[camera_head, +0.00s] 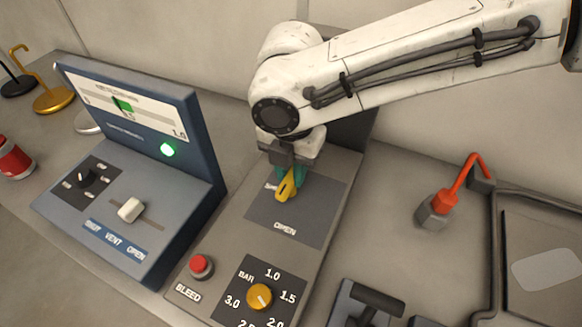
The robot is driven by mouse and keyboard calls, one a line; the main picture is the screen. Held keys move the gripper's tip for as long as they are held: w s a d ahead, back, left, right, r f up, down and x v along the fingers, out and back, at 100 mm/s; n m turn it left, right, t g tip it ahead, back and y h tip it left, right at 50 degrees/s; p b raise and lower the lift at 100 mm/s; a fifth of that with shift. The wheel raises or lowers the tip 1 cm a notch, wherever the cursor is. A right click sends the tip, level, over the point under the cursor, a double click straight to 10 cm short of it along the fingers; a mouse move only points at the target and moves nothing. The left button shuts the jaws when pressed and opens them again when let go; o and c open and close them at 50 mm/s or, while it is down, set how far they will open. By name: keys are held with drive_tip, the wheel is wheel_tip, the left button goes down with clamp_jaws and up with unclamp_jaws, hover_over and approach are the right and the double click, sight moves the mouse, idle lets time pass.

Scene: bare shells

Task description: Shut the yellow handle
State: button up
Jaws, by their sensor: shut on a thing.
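The yellow handle (287,188) sits on a dark plate (310,215) of the grey panel, pointing down and slightly left in the head view. The word OPEN is printed below it, and a label to its upper left is partly hidden. My gripper (290,173) comes down from above and is shut on the handle. The arm covers the handle's upper end and pivot.
A red BLEED button (200,266) and a yellow BAR knob (259,296) are on the same panel, nearer. A blue console (135,150) with a lit green lamp stands left. A red-orange lever (455,190) and a black T-handle (375,298) are right.

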clamp_jaws()
drive_tip(key=shift+r+m+p, duration=0.1)
drive_tip(key=shift+m+p, duration=0.2)
drive_tip(key=shift+p, duration=0.15)
drive_tip(key=shift+s+r+m+p, duration=0.1)
drive_tip(key=shift+m+p, duration=0.8)
drive_tip(key=shift+p, duration=0.25)
drive_tip(key=m+p, duration=0.4)
drive_tip(key=m, duration=0.2)
drive_tip(key=shift+p, duration=0.4)
drive_tip(key=m+p, duration=0.4)
drive_tip(key=m, duration=0.1)
drive_tip(key=shift+s+m, duration=0.2)
drive_tip(key=shift+m, duration=0.1)
drive_tip(key=shift+f+m+p, duration=0.2)
drive_tip(key=shift+m+p, duration=1.45)
drive_tip(key=shift+m, duration=0.25)
drive_tip(key=shift+d, duration=0.1)
